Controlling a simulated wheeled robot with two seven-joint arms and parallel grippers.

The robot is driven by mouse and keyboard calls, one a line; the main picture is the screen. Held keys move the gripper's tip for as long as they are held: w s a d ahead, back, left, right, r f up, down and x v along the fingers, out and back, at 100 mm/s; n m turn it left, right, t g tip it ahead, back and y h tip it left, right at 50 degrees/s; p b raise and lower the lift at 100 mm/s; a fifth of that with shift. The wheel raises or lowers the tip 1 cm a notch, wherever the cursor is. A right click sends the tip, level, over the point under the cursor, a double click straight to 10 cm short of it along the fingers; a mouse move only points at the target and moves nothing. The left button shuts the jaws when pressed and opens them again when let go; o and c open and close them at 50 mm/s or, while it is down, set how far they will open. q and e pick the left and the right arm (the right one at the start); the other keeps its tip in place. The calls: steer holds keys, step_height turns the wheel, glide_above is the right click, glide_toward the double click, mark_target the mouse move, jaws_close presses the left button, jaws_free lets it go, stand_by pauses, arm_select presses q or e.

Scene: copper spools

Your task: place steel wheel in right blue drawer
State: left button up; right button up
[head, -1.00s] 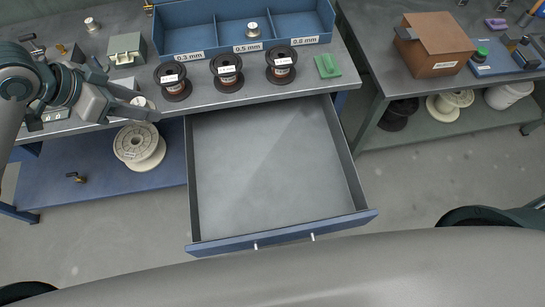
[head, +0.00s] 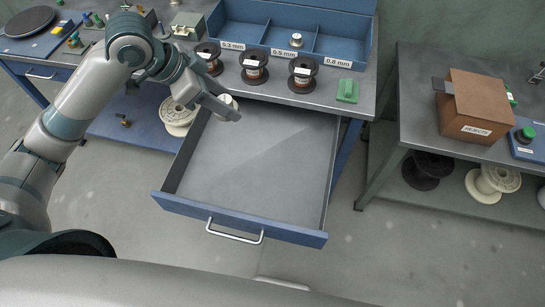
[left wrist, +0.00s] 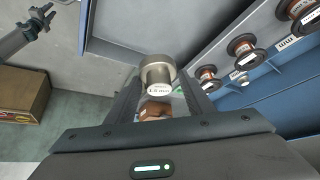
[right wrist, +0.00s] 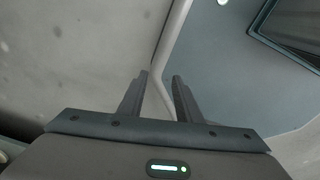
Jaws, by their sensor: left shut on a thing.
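My left gripper (head: 226,107) is shut on the steel wheel (left wrist: 157,72), a short round steel piece with a white label. In the head view the steel wheel (head: 227,99) shows only partly behind the fingers, above the back left part of the open drawer. The blue-fronted drawer (head: 258,165) is pulled out and its grey floor looks empty. In the left wrist view a copper-coloured thing (left wrist: 153,110) shows between the fingers, below the wheel; I cannot tell what it is. My right gripper (right wrist: 160,80) is open and empty in the right wrist view, and not visible in the head view.
Three dark spools (head: 254,67) stand on the bench in front of a blue divided bin (head: 267,38), which holds another steel piece (head: 296,40). A green block (head: 347,91) lies to their right. A side table at right holds a brown box (head: 478,105).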

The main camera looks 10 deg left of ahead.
arm_select(q)
steer(key=shift+d, duration=0.1)
arm_select(e)
steer(key=shift+w+a, duration=0.25)
steer(key=shift+a, duration=0.25)
arm_select(q)
steer(key=shift+f, duration=0.3)
arm_select(e)
steer(key=o, duration=0.9)
arm_select(q)
steer(key=x, duration=0.2)
steer(key=shift+f+b, duration=0.3)
steer(key=shift+f, duration=0.1)
arm_select(e)
steer(key=o, duration=0.9)
steer(key=shift+d+f, duration=0.3)
steer(key=shift+d, duration=0.05)
steer(key=shift+c, duration=0.2)
arm_select(q)
steer(key=d+f+b, duration=0.1)
steer(key=d+f, duration=0.1)
steer(key=f, duration=0.9)
steer(key=d+f+b, duration=0.1)
steer(key=d+f, duration=0.2)
steer(key=f, duration=0.8)
steer(key=shift+s+b, duration=0.25)
steer(key=shift+b, duration=0.15)
arm_select(e)
step_height(320, 180, down, 3)
steer(key=shift+s+r, duration=0.1)
